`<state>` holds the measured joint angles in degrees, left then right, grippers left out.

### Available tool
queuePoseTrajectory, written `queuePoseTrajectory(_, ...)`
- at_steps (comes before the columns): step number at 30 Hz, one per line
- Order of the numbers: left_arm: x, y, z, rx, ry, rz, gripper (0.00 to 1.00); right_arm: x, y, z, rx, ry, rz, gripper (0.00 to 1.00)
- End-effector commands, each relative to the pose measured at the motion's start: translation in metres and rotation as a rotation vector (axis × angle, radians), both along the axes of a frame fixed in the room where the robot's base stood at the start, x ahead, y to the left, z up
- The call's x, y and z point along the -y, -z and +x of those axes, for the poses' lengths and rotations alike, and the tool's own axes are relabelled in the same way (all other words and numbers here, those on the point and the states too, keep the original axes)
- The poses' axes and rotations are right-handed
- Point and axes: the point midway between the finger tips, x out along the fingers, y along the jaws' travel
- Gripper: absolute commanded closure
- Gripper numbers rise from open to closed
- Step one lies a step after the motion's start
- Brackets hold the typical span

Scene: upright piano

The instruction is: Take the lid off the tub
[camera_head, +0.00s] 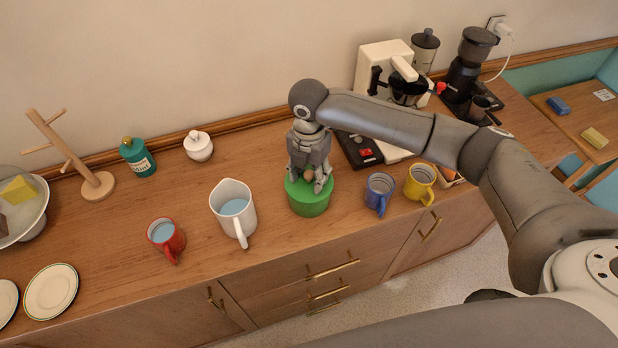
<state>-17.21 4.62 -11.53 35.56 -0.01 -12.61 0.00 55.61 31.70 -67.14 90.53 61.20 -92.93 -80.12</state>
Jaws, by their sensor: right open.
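A round green tub (309,204) stands near the front edge of the wooden counter, with a green lid (297,188) on top and a small brownish knob at the lid's middle. My right gripper (310,183) points straight down over the lid, its open fingers on either side of the knob. Whether the fingers touch the knob or lid I cannot tell. The gripper hides the back part of the lid. My left gripper is not in view.
A white pitcher (234,206) and a red mug (166,236) stand left of the tub. Blue (379,193) and yellow (420,183) mugs stand close on its right. A black scale (358,149) and coffee machine (383,62) are behind. Clear counter lies between the pitcher and tub.

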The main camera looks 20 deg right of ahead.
Motion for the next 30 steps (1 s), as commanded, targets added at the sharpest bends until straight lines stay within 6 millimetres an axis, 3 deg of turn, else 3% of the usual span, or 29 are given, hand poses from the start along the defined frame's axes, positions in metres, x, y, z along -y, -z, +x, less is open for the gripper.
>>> queuePoseTrajectory(5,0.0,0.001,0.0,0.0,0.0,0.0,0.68,0.0,0.0,0.0,0.0,0.0,0.0,0.55)
queuePoseTrajectory(15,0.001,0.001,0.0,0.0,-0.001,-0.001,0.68,0.0,0.0,0.0,0.0,0.0,0.0,0.99)
queuePoseTrajectory(24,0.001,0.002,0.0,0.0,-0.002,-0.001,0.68,0.0,-0.001,0.0,0.001,0.0,0.001,1.0)
queuePoseTrajectory(30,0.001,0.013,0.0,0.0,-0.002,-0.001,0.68,0.0,-0.013,0.001,0.002,0.0,0.001,1.0)
